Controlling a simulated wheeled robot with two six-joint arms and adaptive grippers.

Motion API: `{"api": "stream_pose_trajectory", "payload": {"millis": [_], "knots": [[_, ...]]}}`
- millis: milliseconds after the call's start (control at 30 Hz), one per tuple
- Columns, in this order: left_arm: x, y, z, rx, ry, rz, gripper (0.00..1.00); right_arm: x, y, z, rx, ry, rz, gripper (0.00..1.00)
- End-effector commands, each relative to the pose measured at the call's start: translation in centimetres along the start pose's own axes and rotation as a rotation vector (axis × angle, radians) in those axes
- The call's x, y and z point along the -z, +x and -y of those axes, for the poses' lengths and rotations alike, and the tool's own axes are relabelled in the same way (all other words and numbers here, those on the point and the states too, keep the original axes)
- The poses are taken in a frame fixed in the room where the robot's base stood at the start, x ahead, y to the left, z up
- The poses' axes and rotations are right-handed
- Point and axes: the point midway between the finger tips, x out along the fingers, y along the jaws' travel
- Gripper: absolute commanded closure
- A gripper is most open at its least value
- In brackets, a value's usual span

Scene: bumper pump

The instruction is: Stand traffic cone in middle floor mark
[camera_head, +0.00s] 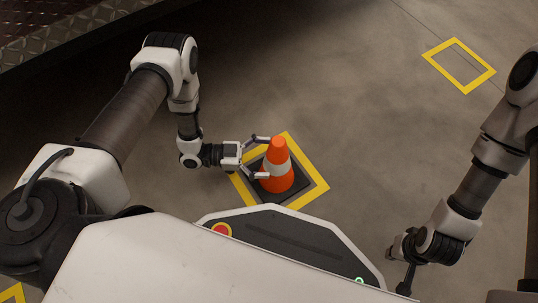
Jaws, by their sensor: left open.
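An orange traffic cone (277,181) with a white band and a dark square base stands upright in the head view. It stands inside a yellow square floor mark (319,185), the middle one of the marks in view. My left gripper (264,157) is open, with its fingers at the left side of the cone, one near the upper part and one lower. I cannot tell whether the fingers touch it. My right gripper (404,285) is low at the right, mostly hidden behind its own wrist, so its jaws do not show clearly.
Another yellow square mark (458,66) lies empty at the upper right. Part of a third yellow mark (13,294) shows at the lower left corner. A dark raised metal edge (60,45) runs along the upper left. The grey floor between the marks is clear.

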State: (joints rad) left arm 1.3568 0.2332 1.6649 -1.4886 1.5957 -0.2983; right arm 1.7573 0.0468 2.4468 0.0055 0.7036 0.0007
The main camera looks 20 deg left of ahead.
Motion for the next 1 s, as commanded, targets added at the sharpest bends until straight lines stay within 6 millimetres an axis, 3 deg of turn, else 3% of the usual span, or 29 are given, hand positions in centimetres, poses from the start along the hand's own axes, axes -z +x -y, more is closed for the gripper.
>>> {"api": "stream_pose_trajectory", "payload": {"millis": [300, 500, 667, 767, 900, 1000], "knots": [[0.6, -7.8, 0.0, 0.004, 0.000, 0.002, 0.00, -0.3, -4.2, 0.1, 0.001, -0.004, 0.009, 1.00], [0.2, -10.9, -0.1, 0.001, -0.001, 0.001, 0.00, -0.4, -4.9, 0.1, 0.002, -0.007, 0.011, 1.00], [0.1, -10.9, 0.1, 0.007, -0.005, 0.006, 0.00, -0.4, -4.9, 0.1, 0.002, -0.007, 0.011, 1.00], [0.1, -9.0, 1.3, 0.081, -0.048, 0.066, 0.00, -0.4, -4.8, 0.1, 0.002, -0.007, 0.011, 1.00], [-0.6, -5.1, 3.4, 0.320, -0.258, 0.319, 0.00, -0.4, -4.9, 0.1, 0.002, -0.007, 0.011, 1.00], [-1.2, -5.2, 2.2, 0.499, -0.471, 0.571, 0.00, -0.3, -4.8, 0.1, 0.002, -0.007, 0.011, 1.00]]}}
